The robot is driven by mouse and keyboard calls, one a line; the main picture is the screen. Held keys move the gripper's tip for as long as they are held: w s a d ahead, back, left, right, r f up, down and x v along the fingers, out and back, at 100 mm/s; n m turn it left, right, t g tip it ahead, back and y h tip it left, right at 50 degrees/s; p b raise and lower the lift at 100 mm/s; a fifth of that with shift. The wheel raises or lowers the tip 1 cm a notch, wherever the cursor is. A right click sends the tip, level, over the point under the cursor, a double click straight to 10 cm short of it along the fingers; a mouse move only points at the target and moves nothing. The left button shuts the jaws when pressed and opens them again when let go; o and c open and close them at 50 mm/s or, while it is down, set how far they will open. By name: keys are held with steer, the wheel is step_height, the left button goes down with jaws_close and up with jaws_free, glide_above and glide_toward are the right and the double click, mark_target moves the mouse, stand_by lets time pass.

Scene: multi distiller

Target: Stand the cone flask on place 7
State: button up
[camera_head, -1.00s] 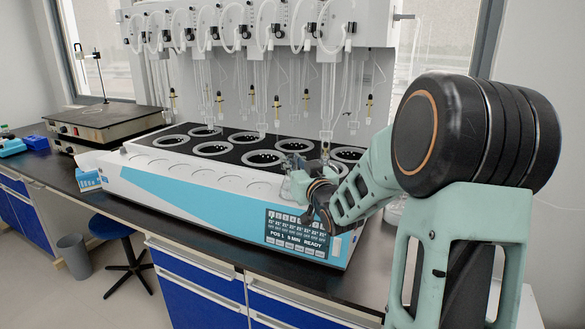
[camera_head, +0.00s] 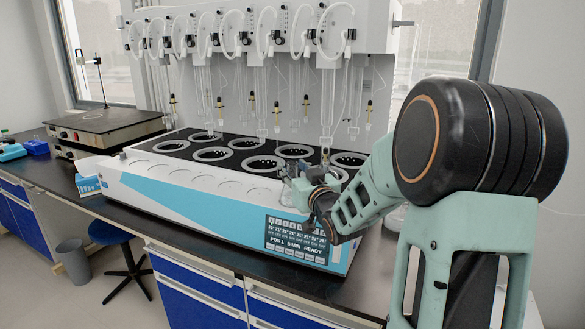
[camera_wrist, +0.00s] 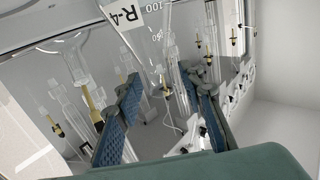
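The cone flask (camera_wrist: 152,40) is clear glass with a white R-4 label and volume marks in the wrist view. Its narrower part runs down between the two blue-padded fingers of my gripper (camera_wrist: 163,100), which appear closed on it. In the head view my gripper (camera_head: 316,192) is over the front right part of the distiller, with the faint flask (camera_head: 291,191) at its fingertips. The distiller (camera_head: 190,205) has a black top with two rows of ringed places (camera_head: 262,164). Place numbers are not readable, and my arm covers the right end.
Glass tubes and yellow-tipped parts (camera_head: 277,110) hang above the places from the white rear frame (camera_head: 260,30). A display panel (camera_head: 296,240) is on the distiller's front. A hotplate (camera_head: 105,122) stands far left. The floor holds a stool (camera_head: 112,232) and a bin (camera_head: 73,260).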

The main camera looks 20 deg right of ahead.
steer(key=s, duration=1.1)
steer(key=shift+p, duration=0.3)
